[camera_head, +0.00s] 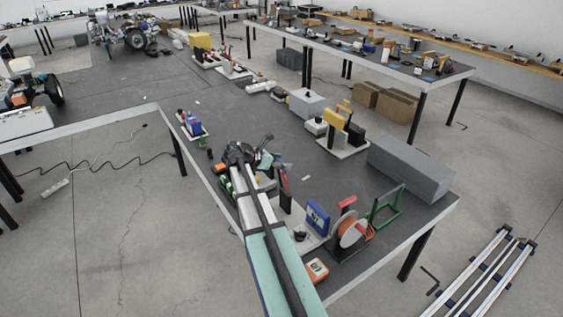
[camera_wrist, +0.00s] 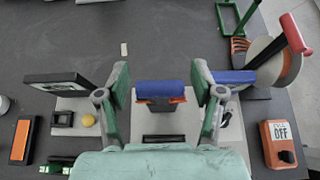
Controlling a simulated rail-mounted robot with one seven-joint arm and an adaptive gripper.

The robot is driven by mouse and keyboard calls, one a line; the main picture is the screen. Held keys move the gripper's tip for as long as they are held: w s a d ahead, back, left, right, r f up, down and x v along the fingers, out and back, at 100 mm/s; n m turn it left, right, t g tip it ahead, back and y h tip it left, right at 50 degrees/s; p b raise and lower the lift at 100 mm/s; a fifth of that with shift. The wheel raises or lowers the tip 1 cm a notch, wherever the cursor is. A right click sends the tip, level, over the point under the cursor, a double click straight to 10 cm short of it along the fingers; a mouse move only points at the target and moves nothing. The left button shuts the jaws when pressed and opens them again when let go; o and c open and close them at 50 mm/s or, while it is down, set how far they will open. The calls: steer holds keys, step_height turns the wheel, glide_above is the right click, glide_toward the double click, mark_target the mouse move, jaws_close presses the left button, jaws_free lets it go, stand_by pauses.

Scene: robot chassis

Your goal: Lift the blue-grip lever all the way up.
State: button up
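In the wrist view the blue grip (camera_wrist: 160,87) is a short horizontal bar on a dark lever body with orange bits at both sides. It stands over a pale base plate (camera_wrist: 172,120) with a dark slot. My gripper (camera_wrist: 161,78) is open, with one green-padded finger on each side of the blue grip. Gaps show between the grip and both pads. In the head view my gripper (camera_head: 255,160) is over the dark table, at the end of my arm. I cannot clearly make out the blue grip there.
A dark panel (camera_wrist: 57,80) stands left of my gripper; a blue panel (camera_wrist: 235,77) is close to the right finger. Further right are a red-handled lever (camera_wrist: 296,35), a disc (camera_wrist: 275,62) and an orange OFF box (camera_wrist: 280,143). A grey block (camera_head: 410,168) lies near the table edge.

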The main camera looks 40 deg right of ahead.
steer(key=v, duration=1.2)
steer(key=shift+a, duration=0.1)
stand_by(0.4)
steer(key=s+a+f+m+y+b, duration=0.1)
steer(key=s+a+f+m+y, duration=0.35)
steer(key=f, duration=0.75)
steer(key=s+a+f+m+y+b, duration=0.15)
steer(key=s+a+f+m, duration=0.35)
steer(key=a+f, duration=0.5)
steer(key=s+a+f+m+y+b, duration=0.15)
steer(key=s+a+f+m, duration=0.3)
steer(key=f, duration=0.95)
steer(key=s+a+f+g+y+b, duration=0.1)
steer(key=s+a+f, duration=0.4)
steer(key=s, duration=0.5)
steer(key=s+a+f+m+g+y+b, duration=0.1)
steer(key=s+a+f, duration=0.4)
steer(key=s+f, duration=0.5)
steer(key=s+a+f+m+g+y+b, duration=0.1)
steer(key=s+a+f+g+y+b, duration=0.1)
steer(key=s+f, duration=0.5)
steer(key=s+a+g+b, duration=0.1)
steer(key=s+a+b, duration=0.1)
steer(key=s, duration=0.3)
steer(key=shift+a+f, duration=0.2)
steer(key=shift+a, duration=0.6)
